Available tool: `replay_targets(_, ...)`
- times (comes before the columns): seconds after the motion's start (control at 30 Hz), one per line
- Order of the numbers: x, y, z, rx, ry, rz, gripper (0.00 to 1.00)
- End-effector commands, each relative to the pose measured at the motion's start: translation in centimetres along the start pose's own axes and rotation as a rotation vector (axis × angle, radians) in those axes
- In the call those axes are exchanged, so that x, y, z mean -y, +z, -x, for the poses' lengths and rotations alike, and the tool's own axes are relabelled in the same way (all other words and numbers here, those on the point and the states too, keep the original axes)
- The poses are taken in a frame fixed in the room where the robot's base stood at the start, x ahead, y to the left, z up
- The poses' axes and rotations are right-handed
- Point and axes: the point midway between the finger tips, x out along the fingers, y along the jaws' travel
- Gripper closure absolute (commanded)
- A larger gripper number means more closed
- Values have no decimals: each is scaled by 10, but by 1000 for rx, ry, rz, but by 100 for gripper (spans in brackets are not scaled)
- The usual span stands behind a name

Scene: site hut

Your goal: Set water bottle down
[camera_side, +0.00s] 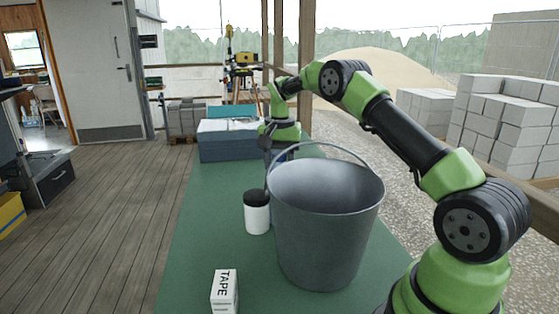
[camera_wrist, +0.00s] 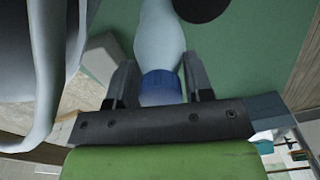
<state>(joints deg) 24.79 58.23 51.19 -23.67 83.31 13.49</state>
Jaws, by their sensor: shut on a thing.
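My gripper (camera_wrist: 160,82) is shut on the water bottle (camera_wrist: 160,35), with its two dark fingers on either side of the blue cap (camera_wrist: 162,84). The bottle is pale blue, and its body runs to the top edge of the wrist view, where its base is cut off. In the side view, my gripper (camera_side: 269,150) is low over the green table (camera_side: 195,240), behind the bucket's rim. The bucket hides most of the bottle there. I cannot tell whether the bottle's base touches the table.
A large grey metal bucket (camera_side: 325,220) stands close beside the bottle; its wall shows in the wrist view (camera_wrist: 45,70). A white jar (camera_side: 257,218) with a black lid (camera_wrist: 200,6) stands near. A tape box (camera_side: 224,291) is at the front.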

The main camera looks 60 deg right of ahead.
Motion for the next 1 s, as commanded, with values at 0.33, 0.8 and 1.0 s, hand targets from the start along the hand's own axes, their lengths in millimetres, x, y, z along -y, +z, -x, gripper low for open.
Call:
replay_targets(0.33, 0, 0, 0, 0, 0, 0, 27)
replay_targets(0.8, 0, -1, 58, -3, -2, -1, 27)
replay_targets(1.0, 0, 0, 75, -3, 0, 1, 27)
